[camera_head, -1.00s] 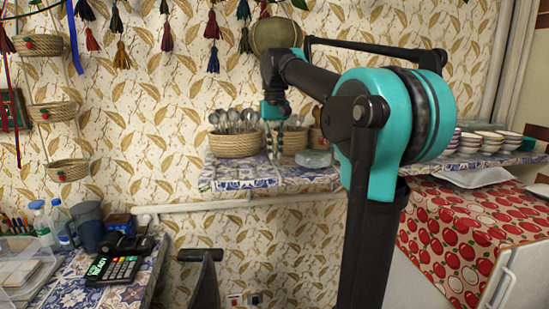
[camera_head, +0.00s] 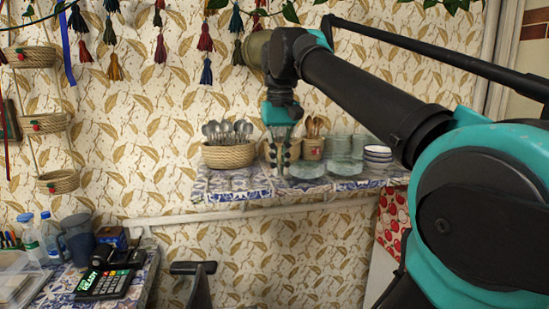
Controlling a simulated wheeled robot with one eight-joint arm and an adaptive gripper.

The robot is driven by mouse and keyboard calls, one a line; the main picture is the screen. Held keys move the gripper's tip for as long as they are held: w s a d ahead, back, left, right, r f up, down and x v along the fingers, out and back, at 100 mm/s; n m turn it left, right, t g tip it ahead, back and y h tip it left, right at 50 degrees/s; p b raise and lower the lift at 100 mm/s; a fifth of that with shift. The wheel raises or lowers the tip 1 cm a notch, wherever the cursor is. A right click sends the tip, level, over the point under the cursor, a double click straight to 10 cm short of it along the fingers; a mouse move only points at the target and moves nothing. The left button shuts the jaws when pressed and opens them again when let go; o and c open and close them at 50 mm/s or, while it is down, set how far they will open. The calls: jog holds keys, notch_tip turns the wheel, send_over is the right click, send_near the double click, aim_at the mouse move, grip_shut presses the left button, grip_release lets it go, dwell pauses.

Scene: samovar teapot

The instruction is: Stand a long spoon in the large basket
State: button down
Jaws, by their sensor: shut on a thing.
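The large basket (camera_head: 228,157) is woven and stands on the tiled shelf, full of metal spoons (camera_head: 228,131) with their bowls up. My gripper (camera_head: 281,171) points down just right of the large basket, over the front of the shelf. It is shut on a thin thing, taken as a long spoon, too small and dark to make out clearly. A smaller basket (camera_head: 294,150) stands behind my gripper and is partly hidden by it.
Right of my gripper are a pot with wooden utensils (camera_head: 313,147), glass dishes (camera_head: 345,168) and stacked bowls (camera_head: 378,155). A card terminal (camera_head: 104,284) and bottles (camera_head: 48,232) stand at lower left. Tassels hang above.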

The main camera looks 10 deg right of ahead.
jog(key=s, duration=0.2)
jog(key=shift+s, duration=0.35)
jog(key=shift+w+d+f, duration=0.1)
jog(key=shift+w+d, duration=0.15)
jog(key=w+r+m+t+h, duration=0.2)
jog(key=w+m+t+h, duration=0.15)
jog(key=w, duration=0.65)
jog(key=w+r+m+t+h, duration=0.25)
jog(key=w+t, duration=0.25)
jog(key=w, duration=0.4)
jog(key=w+a+r+t+h, duration=0.2)
jog(key=w+a+r+t, duration=0.25)
jog(key=a, duration=0.35)
jog(key=w+a+r+t+h, duration=0.1)
jog(key=w+a+r+t, duration=0.25)
jog(key=w+a, duration=0.35)
jog(key=shift+g, duration=0.45)
jog(key=shift+s+a+f, duration=0.1)
jog(key=shift+s+f, duration=0.1)
jog(key=shift+f, duration=1.6)
jog(key=shift+s+a+f, duration=0.15)
jog(key=shift+s+f, duration=0.1)
jog(key=shift+f, duration=1.5)
jog(key=shift+s+a+f, duration=0.1)
jog(key=shift+s+f, duration=0.1)
jog(key=shift+f, duration=1.6)
